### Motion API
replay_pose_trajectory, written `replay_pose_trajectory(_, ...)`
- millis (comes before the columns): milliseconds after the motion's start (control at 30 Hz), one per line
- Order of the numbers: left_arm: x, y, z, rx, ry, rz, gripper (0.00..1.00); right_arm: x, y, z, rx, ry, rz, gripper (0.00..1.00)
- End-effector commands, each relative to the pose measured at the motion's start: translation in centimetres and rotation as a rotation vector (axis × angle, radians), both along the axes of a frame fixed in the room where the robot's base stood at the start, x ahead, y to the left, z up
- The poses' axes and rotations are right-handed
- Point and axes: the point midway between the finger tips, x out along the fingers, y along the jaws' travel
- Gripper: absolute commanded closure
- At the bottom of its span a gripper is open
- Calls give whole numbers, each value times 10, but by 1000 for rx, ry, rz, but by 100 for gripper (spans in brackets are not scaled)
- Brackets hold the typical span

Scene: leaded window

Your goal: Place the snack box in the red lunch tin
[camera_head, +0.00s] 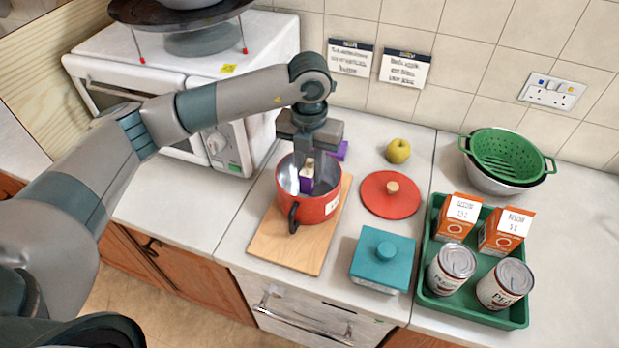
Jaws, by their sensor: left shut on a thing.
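The red lunch tin (312,211) looks like a round red pot with a dark handle and a small white label. It stands open on a wooden board. My left gripper (308,162) points down over its opening. It is shut on a small purple box with a pale top, which I take to be the snack box (307,184). The box shows inside the rim, upright or nearly so. I cannot tell whether it touches the bottom. My right gripper is not in view.
Another purple item (340,151) lies behind the tin, partly hidden. A red lid (390,194), a yellow apple (398,151) and a teal box (382,260) stand to the right. A green tray (459,312) holds cartons and cans. A green colander (505,155) sits behind it. The wooden board (290,249) is clear in front.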

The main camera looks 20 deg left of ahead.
Motion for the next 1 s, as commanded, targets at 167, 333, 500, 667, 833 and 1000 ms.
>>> replay_pose_trajectory(167, 0, -1, -8, -1, 0, 0, 100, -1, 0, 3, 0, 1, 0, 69)
replay_pose_trajectory(333, 0, -1, -8, -1, -1, 0, 100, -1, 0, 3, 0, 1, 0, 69)
replay_pose_trajectory(500, 0, 0, -13, 0, 1, 0, 100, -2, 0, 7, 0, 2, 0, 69)
replay_pose_trajectory(667, 0, 0, -30, 0, 2, 1, 100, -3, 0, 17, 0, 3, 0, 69)
replay_pose_trajectory(833, 0, 0, -44, 0, -1, -1, 100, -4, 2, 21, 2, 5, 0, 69)
replay_pose_trajectory(1000, 0, 0, -45, -1, -1, -1, 100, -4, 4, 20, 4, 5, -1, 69)
